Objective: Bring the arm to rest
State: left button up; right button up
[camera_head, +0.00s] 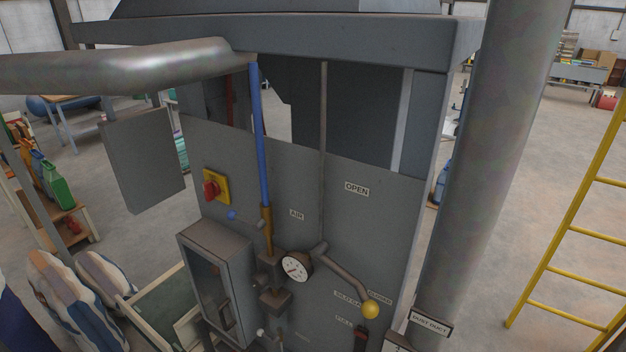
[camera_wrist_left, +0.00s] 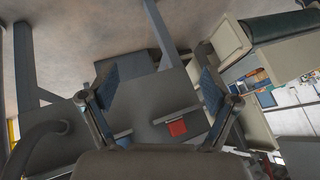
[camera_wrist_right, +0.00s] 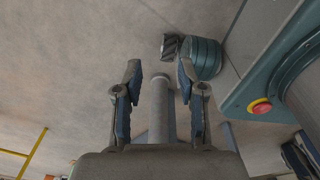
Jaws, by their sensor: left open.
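My left gripper (camera_wrist_left: 158,88) shows in the left wrist view with its two blue-padded fingers spread wide. Nothing is between them; grey panels and a small red patch (camera_wrist_left: 177,128) lie beyond. My right gripper (camera_wrist_right: 160,80) shows in the right wrist view with its fingers apart. A grey cylinder (camera_wrist_right: 158,110) appears between them, and I cannot tell its distance; no grip on it is seen. Neither gripper shows in the head view. There, the grey sack filler (camera_head: 365,235) has a lever with a yellow knob (camera_head: 370,309), slanting down to the right.
A gauge (camera_head: 296,266), a red switch (camera_head: 211,188) and a blue pipe (camera_head: 259,135) are on the machine's front. A thick dust duct (camera_head: 490,150) stands at right, with a yellow ladder (camera_head: 573,227) beyond. Patterned sacks (camera_head: 62,300) stand at lower left.

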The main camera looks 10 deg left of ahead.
pick_arm(q)
jog(key=s+d+f+n+g, duration=0.1)
jog(key=s+d+f, duration=0.3)
jog(key=s, duration=0.6)
jog(key=s+d+f+n+g, duration=0.1)
jog(key=s+d+f+g, duration=0.2)
jog(key=s+d, duration=0.5)
jog(key=s+d+f+n+g+h, duration=0.1)
jog(key=s+d+f, duration=0.4)
jog(key=s, duration=0.8)
jog(key=shift+s+d+f+g, duration=0.35)
jog(key=shift+s+d+g, duration=0.05)
jog(key=shift+d+g, duration=0.55)
pick_arm(e)
jog(key=shift+a, duration=0.55)
pick_arm(q)
jog(key=shift+a+f, duration=0.1)
jog(key=shift+a, duration=0.05)
pick_arm(e)
jog(key=shift+a, duration=0.15)
